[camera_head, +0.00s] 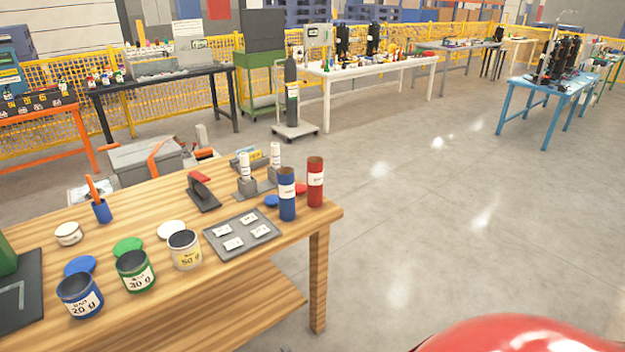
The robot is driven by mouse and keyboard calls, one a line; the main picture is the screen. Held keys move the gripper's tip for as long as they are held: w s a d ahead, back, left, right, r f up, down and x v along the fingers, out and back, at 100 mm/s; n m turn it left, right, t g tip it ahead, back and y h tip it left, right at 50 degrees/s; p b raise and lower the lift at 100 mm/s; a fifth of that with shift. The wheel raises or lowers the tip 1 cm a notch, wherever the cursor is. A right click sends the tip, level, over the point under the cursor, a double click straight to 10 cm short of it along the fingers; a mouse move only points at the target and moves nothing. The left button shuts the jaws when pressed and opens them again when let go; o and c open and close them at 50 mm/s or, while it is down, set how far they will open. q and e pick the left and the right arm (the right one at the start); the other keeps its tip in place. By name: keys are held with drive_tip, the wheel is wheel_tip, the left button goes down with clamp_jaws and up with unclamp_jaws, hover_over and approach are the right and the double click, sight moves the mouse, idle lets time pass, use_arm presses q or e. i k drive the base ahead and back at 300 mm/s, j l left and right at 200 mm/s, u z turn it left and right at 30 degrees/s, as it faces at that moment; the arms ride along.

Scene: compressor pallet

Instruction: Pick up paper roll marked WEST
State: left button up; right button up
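I cannot read the word WEST on anything. Two slim white rolls stand upright in grey blocks near the back of the wooden table: a left white roll (244,166) and a right white roll (275,155). Any marking on them is too small to read. In front of them, at the right end, stand a blue tube (287,206) and a red tube (315,194), each upright with a dark open top and a white label too small to read. Neither of my grippers is in view.
The wooden table (180,309) also bears blue, green and white tins (186,262) with loose lids, a grey tray with white cards (215,233), a black stand (201,194) and a blue cup (102,211). Open floor (420,220) lies right of it.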

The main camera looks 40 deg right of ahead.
sight(275, 146)
drive_tip(key=l, duration=0.85)
drive_tip(key=i+l, duration=0.15)
drive_tip(key=l, duration=1.6)
drive_tip(key=i+l, duration=0.1)
drive_tip(key=i, duration=0.3)
drive_tip(key=i+l, duration=0.1)
drive_tip(key=i, duration=0.3)
